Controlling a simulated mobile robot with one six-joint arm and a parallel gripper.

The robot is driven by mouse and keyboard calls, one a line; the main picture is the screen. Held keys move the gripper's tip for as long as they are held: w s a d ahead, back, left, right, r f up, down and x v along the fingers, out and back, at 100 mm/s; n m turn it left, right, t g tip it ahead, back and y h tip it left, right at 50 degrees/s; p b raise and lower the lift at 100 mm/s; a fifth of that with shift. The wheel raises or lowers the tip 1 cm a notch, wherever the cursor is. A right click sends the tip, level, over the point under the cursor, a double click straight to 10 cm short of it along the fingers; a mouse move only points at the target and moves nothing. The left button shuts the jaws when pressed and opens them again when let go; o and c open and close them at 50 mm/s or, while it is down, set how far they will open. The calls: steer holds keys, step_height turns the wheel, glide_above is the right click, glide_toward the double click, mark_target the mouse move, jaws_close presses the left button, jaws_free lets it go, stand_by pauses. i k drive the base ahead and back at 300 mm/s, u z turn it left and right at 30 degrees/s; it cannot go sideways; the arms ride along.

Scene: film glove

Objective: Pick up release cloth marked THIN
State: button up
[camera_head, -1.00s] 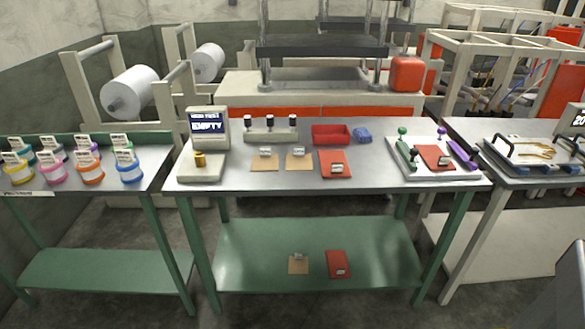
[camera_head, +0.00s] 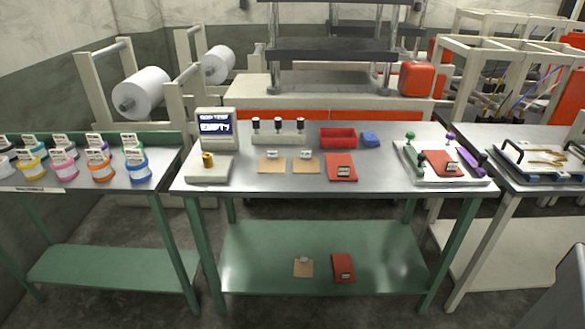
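On the middle steel-topped table, two tan cloths (camera_head: 271,164) and (camera_head: 305,163) lie side by side, each with a small white label on it. A red cloth (camera_head: 341,168) with a label lies to their right. On the green lower shelf are another tan cloth (camera_head: 303,267) and another red cloth (camera_head: 343,267), also labelled. One more red cloth (camera_head: 440,163) lies on the pale tray at the table's right. The label words are too small to read, so I cannot tell which cloth is marked THIN.
Coloured labelled pots (camera_head: 102,170) fill the left table. The pale tray (camera_head: 405,176) holds clamps. The table's front strip is clear.

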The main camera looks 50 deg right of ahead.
mark_target(305, 163)
steer(key=u, duration=0.1)
steer(key=i, duration=0.95)
steer(key=u, duration=0.2)
